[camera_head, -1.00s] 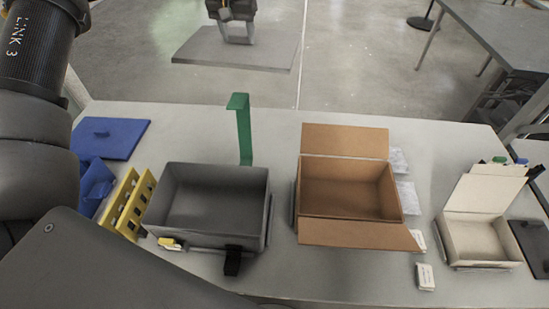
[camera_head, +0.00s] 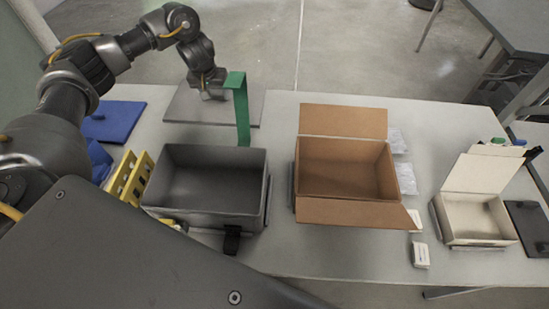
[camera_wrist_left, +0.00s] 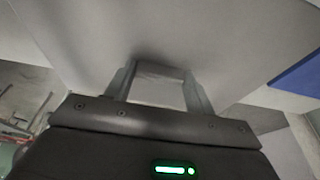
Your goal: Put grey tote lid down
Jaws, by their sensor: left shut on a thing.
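The grey tote lid (camera_head: 183,105) is a flat grey plate over the far edge of the table, behind the tote. My left gripper (camera_head: 212,93) reaches down to its upper side and is shut on it, hiding the grip point. The lid looks level; I cannot tell whether it touches the table. In the left wrist view the lid (camera_wrist_left: 150,28) fills the upper middle, and my left gripper (camera_wrist_left: 160,82) meets it. The open grey tote (camera_head: 212,218) stands empty on the table. My right gripper is not in view.
A green upright bracket (camera_head: 242,115) stands close to the lid's right side. A blue lid (camera_head: 112,124) lies to the left. Yellow racks (camera_head: 130,180) stand left of the tote. An open cardboard box (camera_head: 345,208) and a white box (camera_head: 475,238) stand to the right on the table (camera_head: 330,255).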

